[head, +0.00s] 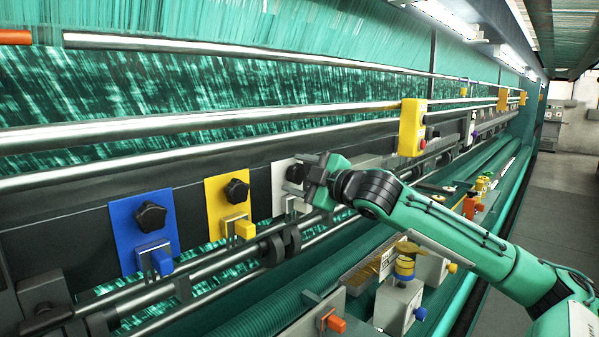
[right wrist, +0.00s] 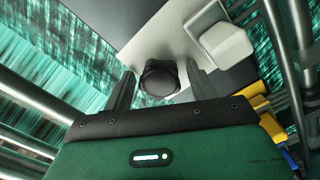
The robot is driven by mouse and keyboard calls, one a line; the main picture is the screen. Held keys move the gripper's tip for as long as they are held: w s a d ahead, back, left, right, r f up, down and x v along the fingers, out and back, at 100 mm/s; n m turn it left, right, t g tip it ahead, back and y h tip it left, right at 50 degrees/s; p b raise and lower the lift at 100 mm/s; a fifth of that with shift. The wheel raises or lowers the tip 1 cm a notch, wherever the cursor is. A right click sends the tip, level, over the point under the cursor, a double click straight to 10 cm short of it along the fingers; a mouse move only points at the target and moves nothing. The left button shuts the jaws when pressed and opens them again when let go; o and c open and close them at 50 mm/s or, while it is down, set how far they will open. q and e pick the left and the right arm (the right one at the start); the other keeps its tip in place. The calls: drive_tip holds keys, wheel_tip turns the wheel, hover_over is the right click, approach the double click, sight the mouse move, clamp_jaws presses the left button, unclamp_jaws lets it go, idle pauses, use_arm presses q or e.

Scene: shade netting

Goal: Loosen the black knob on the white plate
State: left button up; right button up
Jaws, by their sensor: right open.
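The white plate (head: 279,186) is on the machine front in the head view, partly hidden by my right gripper (head: 306,178). Its black knob (head: 295,173) shows just left of the gripper. In the right wrist view the knob (right wrist: 159,79) sits between the two spread fingers of my right gripper (right wrist: 160,72). The fingers are open, one on each side of the knob, with a gap visible on each side. A white block (right wrist: 226,43) stands on the plate (right wrist: 172,28) beside the knob. My left gripper is not in view.
A yellow plate (head: 217,190) and a blue plate (head: 126,225) with similar black knobs are to the left. Metal rails (head: 230,120) run above the plates. A yellow box (head: 412,128) hangs on the rails to the right. More fittings (head: 398,300) stand below my right arm.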

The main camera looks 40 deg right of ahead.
drive_tip(key=c, duration=1)
drive_tip(key=shift+n, duration=0.3)
drive_tip(key=n+b, duration=0.2)
drive_tip(key=n, duration=0.2)
drive_tip(key=shift+f, duration=0.1)
drive_tip(key=n+b, duration=0.2)
drive_tip(key=n, duration=0.4)
